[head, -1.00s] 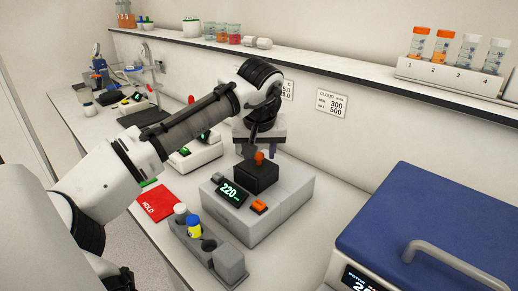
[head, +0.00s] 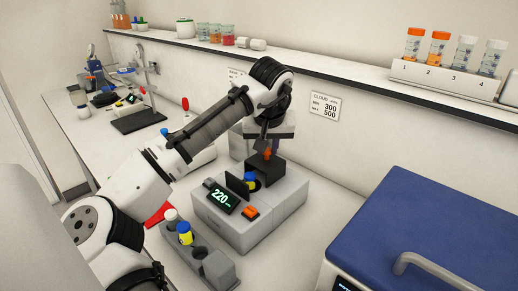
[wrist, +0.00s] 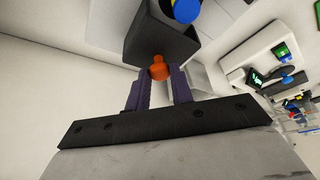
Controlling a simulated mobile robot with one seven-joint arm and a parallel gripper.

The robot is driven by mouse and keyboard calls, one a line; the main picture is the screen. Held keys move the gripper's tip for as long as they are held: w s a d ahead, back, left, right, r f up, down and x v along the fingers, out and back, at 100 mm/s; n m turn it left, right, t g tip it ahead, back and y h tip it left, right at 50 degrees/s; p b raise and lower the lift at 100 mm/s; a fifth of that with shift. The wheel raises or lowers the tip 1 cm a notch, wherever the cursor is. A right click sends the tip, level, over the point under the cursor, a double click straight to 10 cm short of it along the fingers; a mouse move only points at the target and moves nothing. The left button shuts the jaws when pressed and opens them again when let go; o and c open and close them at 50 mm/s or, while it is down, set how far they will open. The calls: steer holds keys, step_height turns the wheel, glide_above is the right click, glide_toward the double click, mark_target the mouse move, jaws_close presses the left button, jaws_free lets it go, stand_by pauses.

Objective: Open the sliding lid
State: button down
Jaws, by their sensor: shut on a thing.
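The sliding lid is a black block (head: 262,171) with an orange knob (head: 267,154) on top of a grey instrument (head: 275,208) whose green display reads 220. It is slid back, baring a blue-capped vial (head: 250,178) in the instrument's well; the cap also shows in the wrist view (wrist: 187,10). My gripper (wrist: 160,82) has its purple fingers on either side of the orange knob and is shut on it. In the head view my gripper partly hides the knob.
A blue-lidded machine (head: 425,225) stands at right. A wall shelf (head: 330,72) runs behind.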

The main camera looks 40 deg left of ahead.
steer(key=shift+w+r, duration=0.1)
steer(key=shift+w, duration=0.45)
steer(key=c, duration=1.2)
jaws_free()
steer(key=b+v, duration=0.2)
steer(key=v, duration=1.1)
steer(key=shift+r, duration=0.35)
steer(key=shift+s+d, duration=0.1)
